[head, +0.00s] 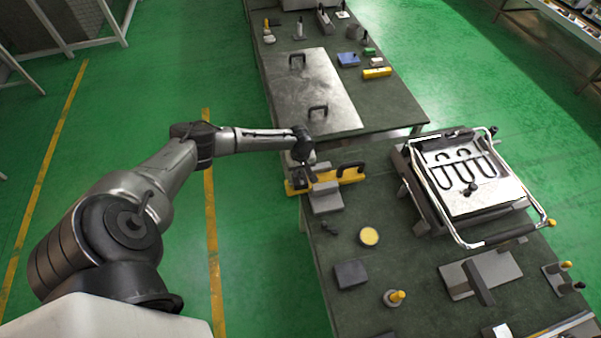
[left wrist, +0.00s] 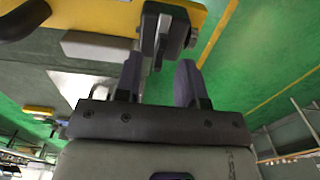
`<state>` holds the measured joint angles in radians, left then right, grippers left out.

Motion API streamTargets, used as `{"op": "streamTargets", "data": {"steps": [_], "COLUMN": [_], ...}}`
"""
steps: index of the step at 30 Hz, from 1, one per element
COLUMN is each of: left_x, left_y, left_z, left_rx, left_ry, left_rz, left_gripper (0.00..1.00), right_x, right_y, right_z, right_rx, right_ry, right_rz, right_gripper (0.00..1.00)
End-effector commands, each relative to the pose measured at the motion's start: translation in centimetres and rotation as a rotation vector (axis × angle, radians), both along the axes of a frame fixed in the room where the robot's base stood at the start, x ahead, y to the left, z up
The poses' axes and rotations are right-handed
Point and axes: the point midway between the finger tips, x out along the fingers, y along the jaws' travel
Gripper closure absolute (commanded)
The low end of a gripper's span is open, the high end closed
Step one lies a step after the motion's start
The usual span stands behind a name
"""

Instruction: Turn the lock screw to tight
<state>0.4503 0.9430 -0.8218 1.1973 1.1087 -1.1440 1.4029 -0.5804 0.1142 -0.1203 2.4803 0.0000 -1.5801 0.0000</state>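The yellow fixture (head: 350,172) with a black handle sits at the left edge of the near bench, on a grey block (head: 327,201). My left gripper (head: 301,180) is over its left end and covers part of it. In the left wrist view, the yellow plate (left wrist: 90,14) carries a dark grey screw part (left wrist: 165,32), which seems to be the lock screw. My left gripper (left wrist: 160,82) has its fingers apart, with green floor showing between them. The screw part is just beyond the fingertips, close to the left one; contact cannot be told. My right gripper is not in view.
A heating element (head: 460,170) in a metal frame stands to the right on the bench. A yellow-topped disc (head: 369,236), a dark block (head: 351,274) and a yellow-knobbed piece (head: 395,297) lie nearer.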

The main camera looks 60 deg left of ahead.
Motion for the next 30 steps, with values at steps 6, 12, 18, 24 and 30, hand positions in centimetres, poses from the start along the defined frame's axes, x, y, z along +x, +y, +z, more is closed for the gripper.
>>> {"op": "streamTargets", "data": {"steps": [6, 12, 18, 24, 30], "left_x": [0.0, 0.0, 0.0, 0.0, 0.0], "left_y": [0.0, 0.0, 0.0, 0.0, 0.0], "left_z": [-1.9, -2.4, -2.4, -2.4, -2.4], "left_rx": [-0.001, -0.001, -0.001, -0.001, 0.0], "left_ry": [0.001, 0.001, 0.001, 0.001, 0.001], "left_rz": [0.001, 0.0, 0.0, 0.0, 0.0], "left_gripper": [0.64, 0.64, 0.64, 0.8, 0.99], "right_x": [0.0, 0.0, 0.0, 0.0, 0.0], "right_y": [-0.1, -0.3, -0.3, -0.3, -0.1], "right_z": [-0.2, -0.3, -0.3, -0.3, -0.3], "right_rx": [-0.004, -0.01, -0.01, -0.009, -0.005], "right_ry": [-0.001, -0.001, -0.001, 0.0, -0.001], "right_rz": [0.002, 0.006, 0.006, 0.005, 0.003], "right_gripper": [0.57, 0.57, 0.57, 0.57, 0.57]}}
